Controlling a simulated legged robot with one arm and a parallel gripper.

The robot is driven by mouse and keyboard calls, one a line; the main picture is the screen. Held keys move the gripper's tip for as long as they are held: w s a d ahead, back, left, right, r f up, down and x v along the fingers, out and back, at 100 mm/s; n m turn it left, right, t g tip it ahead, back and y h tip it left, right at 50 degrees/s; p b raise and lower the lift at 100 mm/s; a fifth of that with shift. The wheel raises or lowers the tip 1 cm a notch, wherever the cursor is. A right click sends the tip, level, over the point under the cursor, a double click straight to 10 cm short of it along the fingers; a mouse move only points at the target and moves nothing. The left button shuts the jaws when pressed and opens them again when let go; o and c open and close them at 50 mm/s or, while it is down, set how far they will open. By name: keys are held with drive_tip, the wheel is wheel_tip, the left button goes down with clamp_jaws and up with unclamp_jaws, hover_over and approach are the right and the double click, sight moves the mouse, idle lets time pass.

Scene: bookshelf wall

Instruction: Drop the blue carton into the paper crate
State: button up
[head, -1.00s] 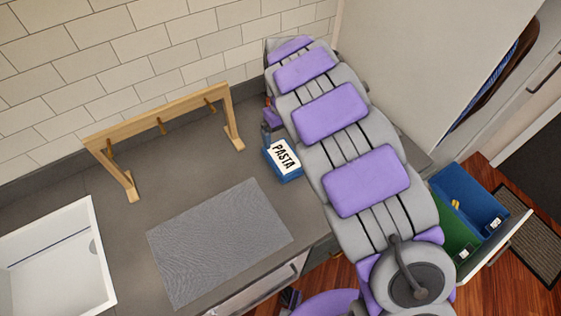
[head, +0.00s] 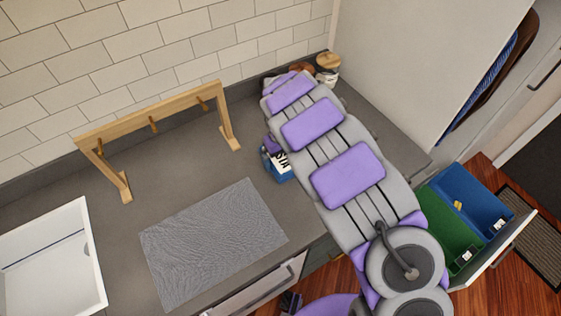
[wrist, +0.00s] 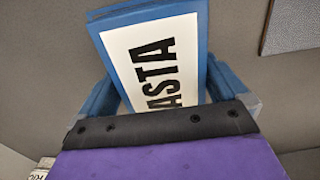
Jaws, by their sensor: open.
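The blue carton (head: 284,177), with a white "PASTA" label, stands on the grey counter beside my arm and is partly hidden by it. In the wrist view the carton (wrist: 150,52) lies straight ahead, its lower part hidden by my gripper's purple and black body. My gripper (wrist: 162,88) is open, with blue fingers on either side of the carton; I cannot tell whether they touch it. The pulled-out drawer at the right holds a blue crate (head: 466,184) and a green crate (head: 436,222). Their small labels are unreadable, so I cannot tell which is for paper.
A wooden peg rack (head: 150,112) stands by the tiled wall. A grey mat (head: 213,243) lies on the counter, with a white sink (head: 95,255) at the left. Jars with a wooden lid (head: 328,62) stand in the back corner. A tall pale panel (head: 425,75) rises at the right.

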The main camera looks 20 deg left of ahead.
drive_tip(key=shift+s+a+r, duration=0.1)
drive_tip(key=shift+a+r, duration=0.05)
drive_tip(key=shift+a, duration=0.45)
drive_tip(key=c, duration=0.5)
drive_tip(key=shift+d, duration=0.1)
drive_tip(key=shift+c, duration=1.3)
drive_tip(key=shift+d, duration=0.15)
wheel_tip(320, 180, up, 3)
drive_tip(key=shift+r+p, duration=0.1)
drive_tip(key=shift+p, duration=0.4)
drive_tip(key=shift+s+r, duration=0.15)
drive_tip(key=shift+r, duration=0.05)
drive_tip(key=s+d, duration=0.1)
drive_tip(key=s, duration=0.4)
drive_tip(key=s+d+r+p, duration=0.1)
drive_tip(key=s, duration=0.4)
drive_tip(key=s+d, duration=0.1)
drive_tip(key=s, duration=0.4)
drive_tip(key=shift+s+d+r+p, duration=0.1)
drive_tip(key=shift+d+r+p, duration=0.05)
drive_tip(key=shift+d+p, duration=0.15)
